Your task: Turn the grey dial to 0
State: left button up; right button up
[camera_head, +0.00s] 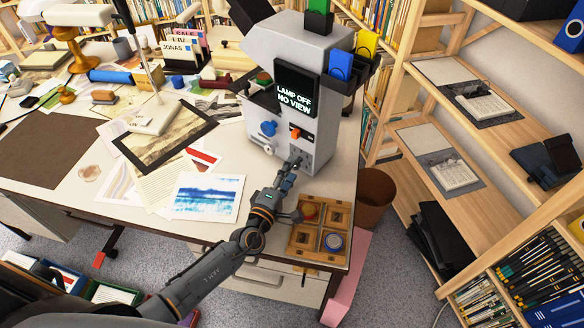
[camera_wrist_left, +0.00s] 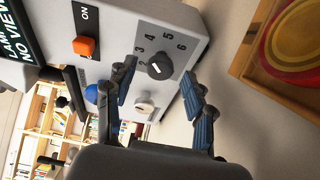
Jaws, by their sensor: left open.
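The grey machine (camera_head: 300,60) stands on the table, and its screen (camera_head: 297,88) reads "LAMP OFF NO VIEW". In the left wrist view, a dark grey dial (camera_wrist_left: 159,66) sits on its front, with numerals including 3, 4, 5 and 6 around it. A small pale mark shows on the dial; its exact setting is unclear. My left gripper (camera_wrist_left: 162,100) is open, its two fingers apart in front of the panel, with the dial visible beyond the gap. In the head view my left gripper (camera_head: 293,165) is close to the panel's lower part and largely hides the dial.
An orange switch (camera_wrist_left: 84,46) marked ON, a blue knob (camera_wrist_left: 92,92) and a whitish knob (camera_wrist_left: 145,107) are near the dial. A wooden box (camera_head: 305,247) with round pieces lies beside my left wrist. Prints (camera_head: 206,197) cover the table to the left.

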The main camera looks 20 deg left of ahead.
pick_arm(q)
jog(key=shift+w+d, duration=0.15)
jog(key=shift+w, duration=0.8)
jog(key=shift+c, duration=0.2)
grip_shut()
